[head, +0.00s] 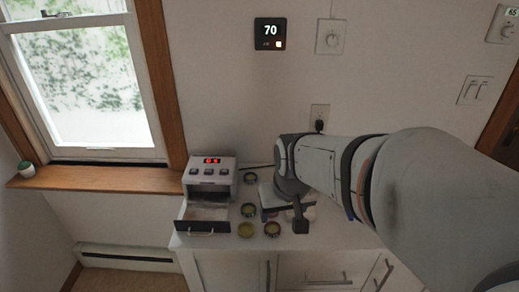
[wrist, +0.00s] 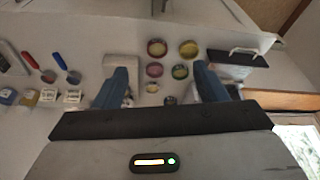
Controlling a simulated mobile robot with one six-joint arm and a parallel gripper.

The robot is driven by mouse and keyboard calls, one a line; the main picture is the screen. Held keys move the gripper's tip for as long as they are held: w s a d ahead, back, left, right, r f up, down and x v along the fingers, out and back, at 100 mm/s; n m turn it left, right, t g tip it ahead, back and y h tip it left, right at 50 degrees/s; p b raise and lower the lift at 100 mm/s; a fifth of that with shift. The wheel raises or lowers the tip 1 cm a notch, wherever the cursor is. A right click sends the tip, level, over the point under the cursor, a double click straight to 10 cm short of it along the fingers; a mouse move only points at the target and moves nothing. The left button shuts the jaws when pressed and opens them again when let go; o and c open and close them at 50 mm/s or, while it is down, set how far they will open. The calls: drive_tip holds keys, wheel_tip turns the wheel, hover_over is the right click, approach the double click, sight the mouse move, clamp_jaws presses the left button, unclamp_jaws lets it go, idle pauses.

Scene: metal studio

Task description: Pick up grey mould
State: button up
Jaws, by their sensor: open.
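My gripper (wrist: 160,72) is open, its two blue fingers spread above the white counter, with nothing held between them. Several small round dishes lie beyond and between the fingertips, among them a yellow one (wrist: 188,49) and a red-rimmed one (wrist: 157,47). A small greyish round piece (wrist: 152,87) lies between the fingers, and a pale block (wrist: 122,62) lies by the left finger, partly hidden by it. I cannot tell for sure which of these is the grey mould. In the head view my arm's end covers part of this group.
A small oven-like machine (head: 209,172) with a red display and an open drawer (head: 203,213) stands at the counter's left end. Red-handled and blue-handled tools (wrist: 59,61) and small jars (wrist: 29,97) lie left in the wrist view. The wall is close behind.

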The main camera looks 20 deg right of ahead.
drive_tip(key=shift+o, duration=0.4)
drive_tip(key=w+d+f+m+p, duration=0.1)
drive_tip(key=w+d+f, duration=0.2)
drive_tip(key=w+d, duration=0.4)
drive_tip(key=w, duration=0.3)
drive_tip(key=shift+w+t, duration=0.25)
drive_tip(key=shift+t, duration=0.05)
drive_tip(key=shift+m+h, duration=0.5)
drive_tip(key=shift+m, duration=0.2)
drive_tip(key=w+d+f, duration=0.3)
drive_tip(key=w+d+f+p, duration=0.1)
drive_tip(key=w+d+f, duration=0.2)
drive_tip(key=shift+d+f+p, duration=0.1)
drive_tip(key=shift+d+p, duration=0.15)
drive_tip(key=shift+p, duration=0.05)
drive_tip(key=f, duration=0.1)
drive_tip(key=w+f+p, duration=0.1)
drive_tip(key=w+f, duration=0.1)
drive_tip(key=f, duration=0.1)
drive_tip(key=shift+w, duration=0.25)
drive_tip(key=shift+w+d+f, duration=0.1)
drive_tip(key=shift+w+f, duration=0.1)
drive_tip(key=shift+f, duration=0.3)
drive_tip(key=c, duration=1.1)
